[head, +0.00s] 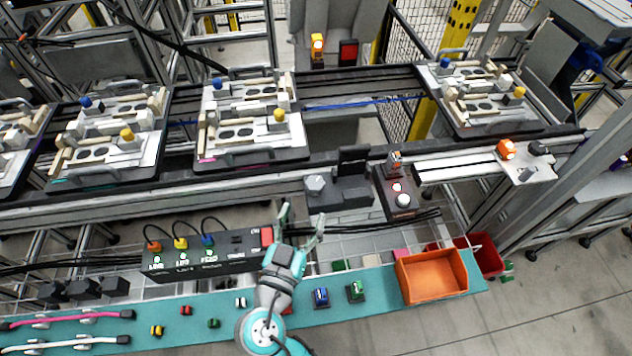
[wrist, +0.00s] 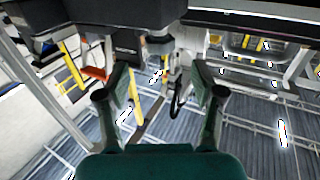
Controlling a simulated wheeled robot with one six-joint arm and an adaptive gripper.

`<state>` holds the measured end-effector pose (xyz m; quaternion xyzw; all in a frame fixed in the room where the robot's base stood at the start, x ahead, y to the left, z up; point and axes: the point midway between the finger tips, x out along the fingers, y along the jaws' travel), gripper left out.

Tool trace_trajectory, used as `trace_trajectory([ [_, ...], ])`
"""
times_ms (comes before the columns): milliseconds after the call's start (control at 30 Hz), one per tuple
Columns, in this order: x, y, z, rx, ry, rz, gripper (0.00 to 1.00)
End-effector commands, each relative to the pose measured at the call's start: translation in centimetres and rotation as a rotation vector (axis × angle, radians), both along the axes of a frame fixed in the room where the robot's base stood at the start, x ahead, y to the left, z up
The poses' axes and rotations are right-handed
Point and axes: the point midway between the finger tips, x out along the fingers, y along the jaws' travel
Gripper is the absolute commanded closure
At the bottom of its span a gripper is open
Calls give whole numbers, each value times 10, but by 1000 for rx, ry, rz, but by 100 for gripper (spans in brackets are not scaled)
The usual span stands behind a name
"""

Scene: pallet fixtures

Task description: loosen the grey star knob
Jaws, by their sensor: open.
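A light grey faceted knob (head: 316,184) sits on the left part of a dark fixture (head: 346,194) at the front of the conveyor frame; it looks like the grey star knob, though its lobes are too small to make out. My gripper (head: 302,218) is open and empty, just below and in front of this fixture in the head view, apart from the knob. In the wrist view the two fingers of my gripper (wrist: 158,82) are spread wide with nothing between them. I cannot pick out the knob for certain in the wrist view.
A black box with cables (head: 210,262) stands left of my gripper. A button box (head: 399,194) is right of the fixture. An orange bin (head: 432,278) sits on the teal shelf (head: 385,312). Pallets with parts (head: 252,160) line the conveyor. A dark bar crosses the wrist view's top.

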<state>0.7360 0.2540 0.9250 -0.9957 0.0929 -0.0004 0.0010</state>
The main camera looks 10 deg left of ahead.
Motion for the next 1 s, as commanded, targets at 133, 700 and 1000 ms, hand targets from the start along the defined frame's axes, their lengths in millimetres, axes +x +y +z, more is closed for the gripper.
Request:
trace_trajectory([
  [133, 26, -6, 0, 1, 0, -5, 33],
  [700, 88, -17, 0, -2, 1, 0, 33],
  [1000, 88, -17, 0, -2, 1, 1, 45],
])
